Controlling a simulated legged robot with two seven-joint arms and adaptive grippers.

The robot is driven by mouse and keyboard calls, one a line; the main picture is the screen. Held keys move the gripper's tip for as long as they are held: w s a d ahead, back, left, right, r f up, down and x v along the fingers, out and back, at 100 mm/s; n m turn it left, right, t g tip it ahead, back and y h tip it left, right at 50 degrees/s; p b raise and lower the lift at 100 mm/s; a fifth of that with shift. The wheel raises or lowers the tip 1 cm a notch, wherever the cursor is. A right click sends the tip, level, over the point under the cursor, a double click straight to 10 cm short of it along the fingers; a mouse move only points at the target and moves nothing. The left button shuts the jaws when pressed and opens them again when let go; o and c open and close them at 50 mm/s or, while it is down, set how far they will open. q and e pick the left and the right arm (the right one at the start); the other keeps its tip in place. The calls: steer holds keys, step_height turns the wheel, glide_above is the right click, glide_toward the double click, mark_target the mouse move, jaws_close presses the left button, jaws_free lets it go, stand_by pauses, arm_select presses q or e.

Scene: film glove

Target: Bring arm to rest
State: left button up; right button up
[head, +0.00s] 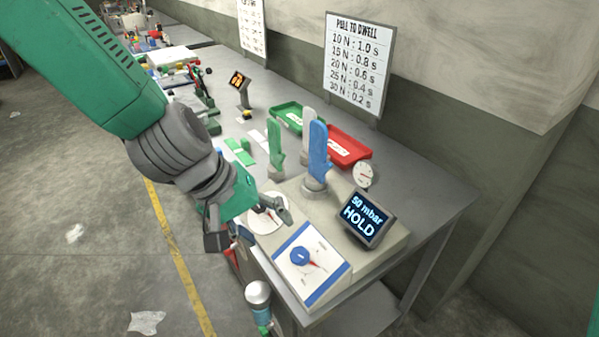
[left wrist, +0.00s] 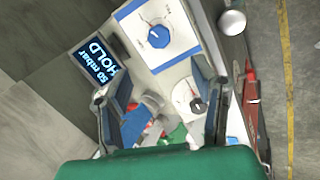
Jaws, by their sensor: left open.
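My left arm comes in from the upper left of the head view, green with grey ribbed joints. My left gripper (head: 262,220) is over the front left corner of the grey test unit, by a round white dial (head: 266,226). In the left wrist view its two fingers (left wrist: 160,95) are spread, with the white dial (left wrist: 184,92) between them and nothing visibly gripped. I cannot tell if the gripper touches the unit. A blue glove form (head: 318,155) and a green one (head: 275,145) stand upright behind it. My right gripper is not in view.
The unit has a blue knob (head: 304,257) on a white panel and a display (head: 366,218) reading "50 mbar HOLD". A green tray (head: 287,112) and a red tray (head: 352,151) lie behind. A silver-topped cylinder (head: 258,293) is at the bench front.

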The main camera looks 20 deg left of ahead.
arm_select(q)
steer(key=s+a+f+m+g+y+b, duration=0.1)
steer(key=s+f, duration=0.5)
steer(key=f, duration=0.6)
steer(key=s+a+f+m+g+y+b, duration=0.1)
steer(key=s+a+f+b, duration=0.5)
steer(key=f, duration=0.7)
steer(key=s+a+f+m+y+b, duration=0.2)
steer(key=s+f+m+b, duration=0.3)
steer(key=f, duration=0.8)
steer(key=shift+s+a+f+g+b, duration=0.2)
steer(key=shift+s+a+g+b, duration=0.2)
steer(key=shift+s+a+b, duration=0.35)
steer(key=shift+a, duration=0.15)
steer(key=shift+w, duration=0.1)
